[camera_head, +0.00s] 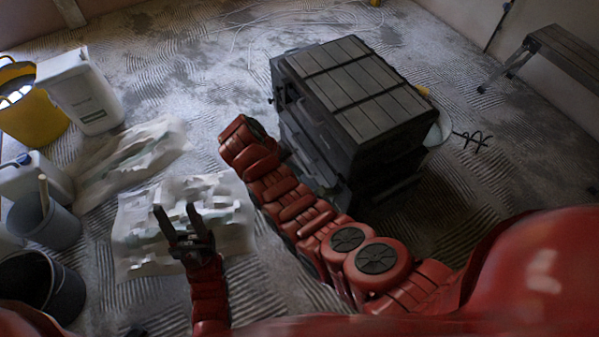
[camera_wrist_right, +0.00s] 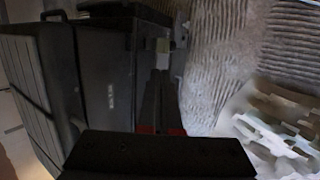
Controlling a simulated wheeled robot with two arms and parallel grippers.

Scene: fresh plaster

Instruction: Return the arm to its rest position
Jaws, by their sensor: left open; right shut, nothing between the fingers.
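My right arm (camera_head: 292,205), red and jointed, reaches up from the lower right, alongside the left side of a dark workbench-like cabinet (camera_head: 365,92). Its gripper cannot be made out in the head view. In the right wrist view my right gripper (camera_wrist_right: 161,80) shows as narrow dark fingers, shut and empty, with the cabinet (camera_wrist_right: 105,85) close on the left. I cannot tell whether they touch. My left gripper (camera_head: 174,207) is open and empty, above a pale crumpled sheet or bag (camera_head: 133,262) on the floor.
A yellow bucket (camera_head: 35,115), a white canister (camera_head: 82,95), another canister (camera_head: 38,178), a grey bucket (camera_head: 42,222) and a black bucket (camera_head: 42,285) stand at the left. A second crumpled sheet (camera_head: 130,160) lies nearby. A bench (camera_head: 570,50) stands at upper right. Ridged floor (camera_head: 190,70) is free behind.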

